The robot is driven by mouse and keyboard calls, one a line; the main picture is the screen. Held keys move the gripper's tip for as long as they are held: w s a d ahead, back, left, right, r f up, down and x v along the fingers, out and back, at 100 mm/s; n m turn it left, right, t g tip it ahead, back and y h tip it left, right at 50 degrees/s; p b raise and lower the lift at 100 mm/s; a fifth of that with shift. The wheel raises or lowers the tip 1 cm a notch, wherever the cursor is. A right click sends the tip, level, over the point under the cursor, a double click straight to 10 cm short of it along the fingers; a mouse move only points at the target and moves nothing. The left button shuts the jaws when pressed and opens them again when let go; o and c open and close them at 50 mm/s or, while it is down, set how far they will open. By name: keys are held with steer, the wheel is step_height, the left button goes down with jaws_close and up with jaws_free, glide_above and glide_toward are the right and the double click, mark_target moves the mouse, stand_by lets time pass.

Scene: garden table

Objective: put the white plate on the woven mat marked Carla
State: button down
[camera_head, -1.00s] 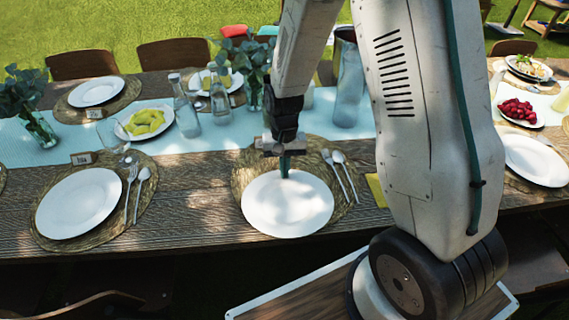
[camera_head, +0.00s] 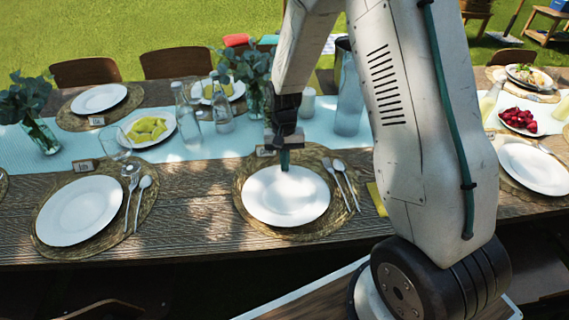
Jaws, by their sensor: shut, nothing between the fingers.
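A white plate (camera_head: 286,196) lies on the round woven mat (camera_head: 330,222) at the middle of the table's near side, with mat showing all around it. A small place card (camera_head: 265,151) stands at the back of this mat; I cannot read its name. My gripper (camera_head: 284,166) points down over the back part of this plate, fingers shut and empty. I cannot tell whether the fingertips touch the plate.
A fork and spoon (camera_head: 343,182) lie right of the plate. A yellow napkin (camera_head: 377,199) is partly behind my arm. Other settings hold a left plate (camera_head: 79,210) and a right plate (camera_head: 533,167). Bottles (camera_head: 187,118) and a tall vase (camera_head: 349,95) stand behind.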

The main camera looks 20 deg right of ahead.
steer(key=shift+v, duration=0.8)
steer(key=w+d, duration=0.1)
steer(key=w, duration=0.2)
steer(key=w+d, duration=0.1)
steer(key=w, duration=0.3)
steer(key=w+d, duration=0.2)
steer(key=w, duration=0.2)
steer(key=s, duration=0.2)
steer(key=shift+s+a+f+n+g, duration=0.1)
steer(key=shift+s+f+n+g, duration=0.2)
steer(key=shift+f+g, duration=0.1)
steer(key=s+r, duration=0.2)
steer(key=shift+s+a+g, duration=0.1)
steer(key=shift+s+g, duration=0.2)
steer(key=shift+s, duration=0.05)
steer(key=s+a+r+n+t, duration=0.1)
steer(key=s+r+t, duration=0.1)
steer(key=s+r, duration=1.1)
steer(key=s+a+r+n+t, duration=0.1)
steer(key=s+r+n+t, duration=0.1)
steer(key=s+r, duration=1.2)
steer(key=shift+s+a+t+h, duration=0.2)
steer(key=shift+s+t+h, duration=0.3)
steer(key=shift+s, duration=2.65)
